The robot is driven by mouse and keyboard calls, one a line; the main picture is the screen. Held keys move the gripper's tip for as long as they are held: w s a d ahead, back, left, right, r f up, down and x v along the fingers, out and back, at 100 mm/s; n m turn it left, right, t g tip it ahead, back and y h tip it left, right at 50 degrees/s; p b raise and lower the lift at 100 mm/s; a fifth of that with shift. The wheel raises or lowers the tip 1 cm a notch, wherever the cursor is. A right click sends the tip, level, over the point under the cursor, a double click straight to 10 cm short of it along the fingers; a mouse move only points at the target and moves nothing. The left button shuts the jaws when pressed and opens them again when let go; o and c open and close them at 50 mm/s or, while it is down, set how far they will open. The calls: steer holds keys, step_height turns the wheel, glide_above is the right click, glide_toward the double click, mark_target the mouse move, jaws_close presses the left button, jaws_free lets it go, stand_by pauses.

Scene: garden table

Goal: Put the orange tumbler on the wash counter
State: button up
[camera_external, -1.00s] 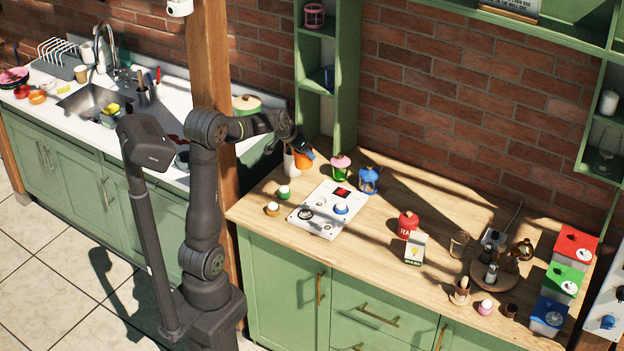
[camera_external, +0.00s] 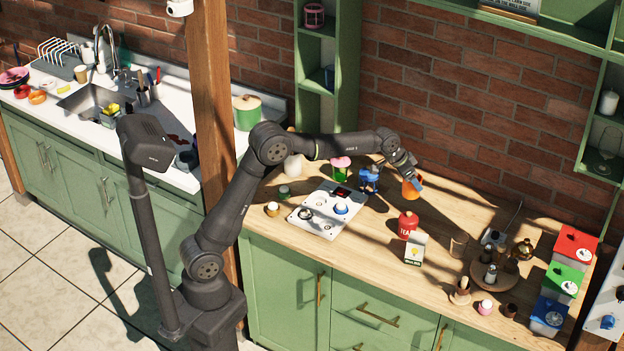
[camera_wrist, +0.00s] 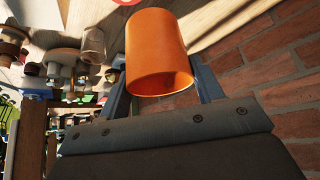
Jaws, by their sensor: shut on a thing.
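The orange tumbler (camera_external: 411,187) is held in my gripper (camera_external: 409,184), raised above the back of the wooden counter. In the wrist view the orange tumbler (camera_wrist: 158,52) sits between the two fingers (camera_wrist: 160,85), its open rim facing the camera. My gripper is shut on it. The white wash counter (camera_external: 172,113) with the sink (camera_external: 97,102) is at the far left, well away from my gripper.
A wooden post (camera_external: 212,90) and green shelf (camera_external: 340,70) stand between my gripper and the wash counter. A green lidded pot (camera_external: 247,112) is near the post.

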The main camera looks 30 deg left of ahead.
steer(key=s+d, duration=0.3)
steer(key=d, duration=0.6)
steer(key=shift+m, duration=0.4)
steer(key=shift+w+a+f, duration=0.15)
steer(key=shift+f, duration=3.7)
steer(key=shift+w+a+f, duration=0.1)
steer(key=shift+a+f, duration=0.05)
steer(key=shift+f, duration=3.7)
steer(key=shift+f, duration=0.1)
steer(key=o, duration=1)
steer(key=shift+c, duration=0.2)
steer(key=shift+a+r, duration=0.1)
steer(key=shift+r, duration=0.25)
steer(key=shift+o, duration=0.5)
steer(key=v, duration=1.1)
steer(key=shift+a+r, duration=0.15)
steer(key=shift+a, duration=0.1)
